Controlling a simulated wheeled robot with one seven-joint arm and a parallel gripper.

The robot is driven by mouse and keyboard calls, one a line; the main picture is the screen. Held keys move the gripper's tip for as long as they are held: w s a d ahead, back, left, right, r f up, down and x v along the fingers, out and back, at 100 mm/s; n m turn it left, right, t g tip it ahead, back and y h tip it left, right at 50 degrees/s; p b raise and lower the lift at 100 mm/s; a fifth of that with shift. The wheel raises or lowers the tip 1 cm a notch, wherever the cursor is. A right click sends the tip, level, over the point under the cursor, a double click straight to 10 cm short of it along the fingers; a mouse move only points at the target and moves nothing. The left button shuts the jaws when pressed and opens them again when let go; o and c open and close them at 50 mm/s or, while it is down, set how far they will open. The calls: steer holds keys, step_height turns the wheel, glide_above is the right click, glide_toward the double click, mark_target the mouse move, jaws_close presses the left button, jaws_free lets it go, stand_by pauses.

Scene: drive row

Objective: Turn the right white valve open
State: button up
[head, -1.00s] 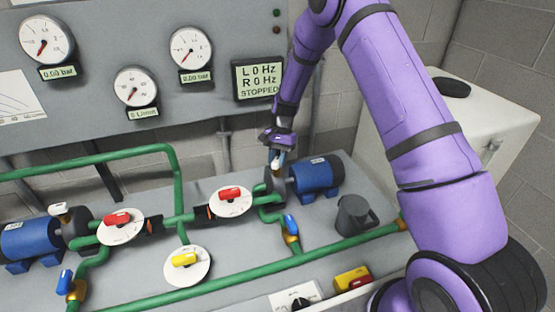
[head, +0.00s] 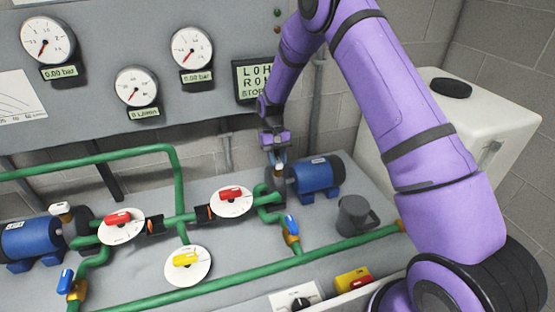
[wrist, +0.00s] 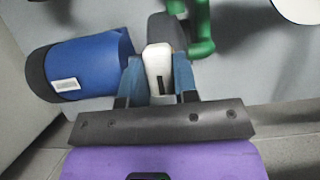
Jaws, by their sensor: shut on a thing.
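The right white valve handle (wrist: 158,62) sits between the two blue fingers of my gripper (wrist: 157,80) in the wrist view, and the fingers are shut on it. In the head view my gripper (head: 278,163) reaches down onto this valve, beside the left end of the right blue pump motor (head: 318,176). There the fingers and wrist largely hide the handle. The same motor shows in the wrist view (wrist: 88,65) to the left of my fingers. The left white valve (head: 62,208) stands by the left blue motor (head: 30,238), away from my gripper.
Green pipes (head: 230,283) run across the bench, with red-handled valves (head: 231,193) and a yellow-handled valve (head: 186,259) on them. A blue-handled valve (head: 291,226) and a grey jug (head: 354,215) are right of centre. The panel display (head: 255,80) stands behind my arm.

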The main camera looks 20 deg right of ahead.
stand_by(0.5)
steer(key=o, duration=0.9)
steer(key=v, duration=1)
steer(key=shift+w+r, duration=0.15)
steer(key=shift+r, duration=0.2)
